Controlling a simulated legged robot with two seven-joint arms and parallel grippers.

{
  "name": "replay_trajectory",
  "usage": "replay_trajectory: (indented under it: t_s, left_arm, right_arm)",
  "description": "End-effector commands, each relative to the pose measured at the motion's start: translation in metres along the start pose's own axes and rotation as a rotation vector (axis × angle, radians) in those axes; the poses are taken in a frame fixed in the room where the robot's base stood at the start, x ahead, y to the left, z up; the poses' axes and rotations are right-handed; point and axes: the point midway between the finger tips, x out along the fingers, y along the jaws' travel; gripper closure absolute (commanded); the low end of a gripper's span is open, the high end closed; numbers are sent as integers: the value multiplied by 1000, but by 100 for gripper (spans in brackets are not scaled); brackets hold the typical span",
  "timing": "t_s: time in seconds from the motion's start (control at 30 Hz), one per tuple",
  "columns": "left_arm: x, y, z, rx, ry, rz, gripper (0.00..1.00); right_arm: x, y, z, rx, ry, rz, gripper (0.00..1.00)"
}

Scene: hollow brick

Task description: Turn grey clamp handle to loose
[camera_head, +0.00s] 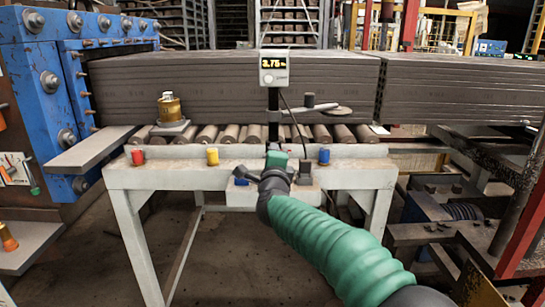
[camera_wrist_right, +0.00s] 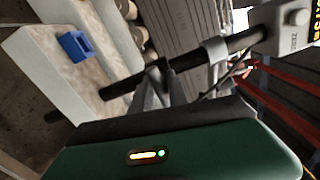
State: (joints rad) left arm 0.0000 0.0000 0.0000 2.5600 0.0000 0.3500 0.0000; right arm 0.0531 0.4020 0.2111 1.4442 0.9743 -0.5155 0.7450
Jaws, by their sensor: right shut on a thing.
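A pale grey clamp collar (camera_wrist_right: 214,50) sits around the post. A grey side arm (camera_head: 305,107) with a flat disc reaches right from it. My right gripper (camera_wrist_right: 160,72) is at the post below the collar, its grey fingers closed. They are shut on a small dark part beside the post, probably the clamp handle, mostly hidden. The handle's angle cannot be told. My left gripper is not in view.
The post stands on a pale bench (camera_head: 180,172) with red, yellow and blue blocks (camera_head: 324,156). Behind it, rollers (camera_head: 230,133) carry a long grey brick column (camera_head: 190,90). A brass weight (camera_head: 169,107) stands at left. A blue machine (camera_head: 60,90) is at far left.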

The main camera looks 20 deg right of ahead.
Motion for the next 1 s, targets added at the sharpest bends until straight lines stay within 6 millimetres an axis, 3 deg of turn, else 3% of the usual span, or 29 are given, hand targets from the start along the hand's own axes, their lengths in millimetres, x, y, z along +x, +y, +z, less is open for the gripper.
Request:
replay_trajectory:
  t_s: [0.03,0.2,0.23,0.37,0.77,0.87,1.0]
  left_arm:
    - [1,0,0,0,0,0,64]
    - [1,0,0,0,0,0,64]
    - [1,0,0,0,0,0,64]
    - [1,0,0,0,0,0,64]
    - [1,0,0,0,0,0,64]
    - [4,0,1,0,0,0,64]
    - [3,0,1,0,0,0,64]
  right_arm:
    - [0,8,-1,0,1,14,100]
    - [0,9,-1,0,1,15,100]
    - [1,9,-1,0,1,14,76]
    - [1,7,-1,-1,1,12,59]
    - [-8,3,0,-1,-1,5,58]
    - [-28,2,0,-2,-1,3,58]
    - [-68,2,0,-2,-1,4,58]
